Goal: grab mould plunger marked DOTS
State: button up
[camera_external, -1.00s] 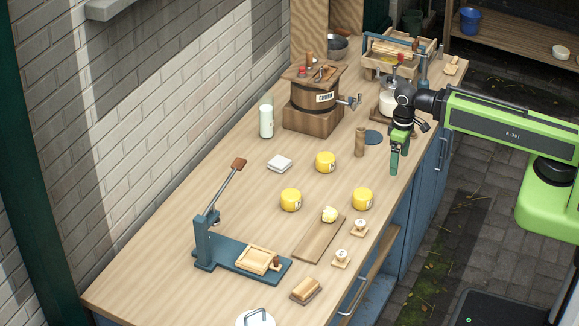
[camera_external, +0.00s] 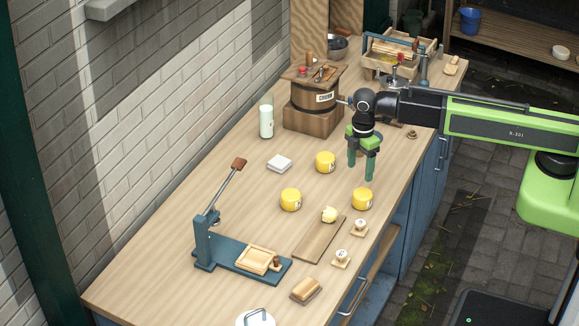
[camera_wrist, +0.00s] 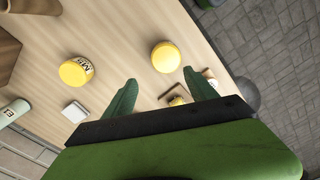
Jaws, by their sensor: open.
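Two small pale wooden mould plungers with round marked tops stand near the counter's right edge, one farther back (camera_external: 359,229) and one nearer (camera_external: 341,258). Their marks are too small to read, so I cannot tell which says DOTS. My gripper (camera_external: 360,172) is open and empty, pointing down above the counter, behind the right-hand yellow tub and both plungers. In the wrist view my gripper (camera_wrist: 160,78) shows its two green fingers spread apart with nothing between them. A small pale object, partly hidden by the right finger there, may be a plunger.
Yellow tubs stand at the back (camera_external: 325,162), left (camera_external: 291,199) and right (camera_external: 362,200). A board (camera_external: 318,242) with butter lies beside the plungers. A blue lever press (camera_external: 203,245) is at left. The churn (camera_external: 314,105) stands behind. A wooden block (camera_external: 305,290) lies in front.

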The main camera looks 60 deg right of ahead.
jog(key=a+r+n+p, duration=0.3)
jog(key=a+r+n, duration=0.1)
jog(key=a, duration=1)
jog(key=n, duration=0.2)
send_over(342, 253)
jog(key=f+b, duration=1)
jog(key=shift+w+d+f+b, duration=0.15)
jog(key=shift+d+f+b, duration=0.05)
jog(key=shift+b, duration=0.1)
jog(key=f+b, duration=0.5)
jog(key=shift+a+f+b, duration=0.2)
jog(key=shift+f+b, duration=0.15)
jog(key=shift+r, duration=0.2)
jog(key=c, duration=1.4)
jog(key=shift+c, duration=0.2)
